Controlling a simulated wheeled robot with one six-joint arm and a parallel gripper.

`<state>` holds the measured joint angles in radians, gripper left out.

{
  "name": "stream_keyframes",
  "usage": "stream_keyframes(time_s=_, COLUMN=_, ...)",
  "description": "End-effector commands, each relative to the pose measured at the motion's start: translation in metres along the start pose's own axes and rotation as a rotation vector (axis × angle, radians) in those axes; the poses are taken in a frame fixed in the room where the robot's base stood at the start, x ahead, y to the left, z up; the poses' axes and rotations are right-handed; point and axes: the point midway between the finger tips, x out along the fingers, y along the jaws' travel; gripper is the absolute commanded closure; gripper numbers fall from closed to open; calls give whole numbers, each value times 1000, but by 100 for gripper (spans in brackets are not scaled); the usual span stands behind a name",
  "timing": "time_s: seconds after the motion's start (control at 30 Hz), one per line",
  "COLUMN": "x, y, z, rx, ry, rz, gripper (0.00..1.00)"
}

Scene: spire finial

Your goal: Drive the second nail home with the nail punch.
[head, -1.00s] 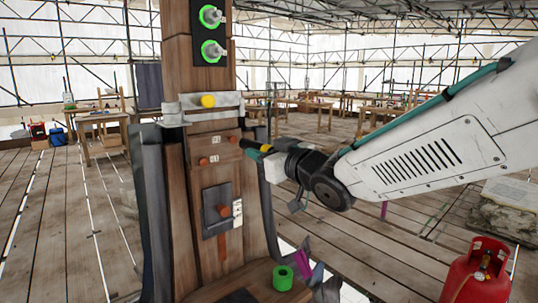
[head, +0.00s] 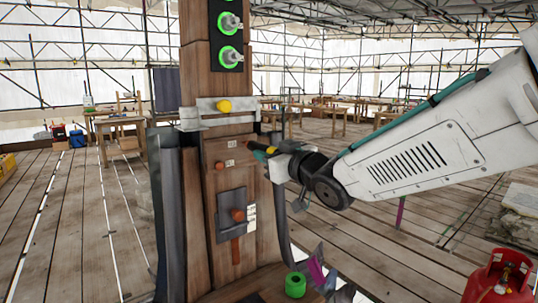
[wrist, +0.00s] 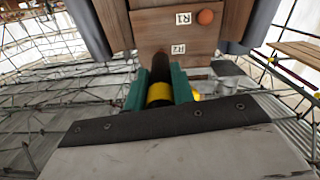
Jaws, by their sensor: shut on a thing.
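The wooden column (head: 222,185) carries two small orange nail heads on its face. The other (head: 219,166) is left of the lower label. My gripper (wrist: 158,92) is shut on the nail punch (wrist: 160,72), a dark rod with a yellow band, pointing toward the column. In the wrist view its tip overlaps the area left of the R2 label (wrist: 178,49), where no nail head shows. I cannot tell whether the tip touches anything.
A metal bracket (head: 190,119) with a yellow knob (head: 224,106) crosses the column above. A red gas bottle (head: 497,278) stands lower right.

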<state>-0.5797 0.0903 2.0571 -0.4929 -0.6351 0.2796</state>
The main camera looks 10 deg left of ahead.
Motion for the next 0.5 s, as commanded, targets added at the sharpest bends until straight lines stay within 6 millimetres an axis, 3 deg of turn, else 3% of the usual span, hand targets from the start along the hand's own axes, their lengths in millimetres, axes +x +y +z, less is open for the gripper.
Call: stream_keyframes(time_s=0.5, x=11, y=0, z=-1, rx=0, ry=3, rz=0, gripper=100)
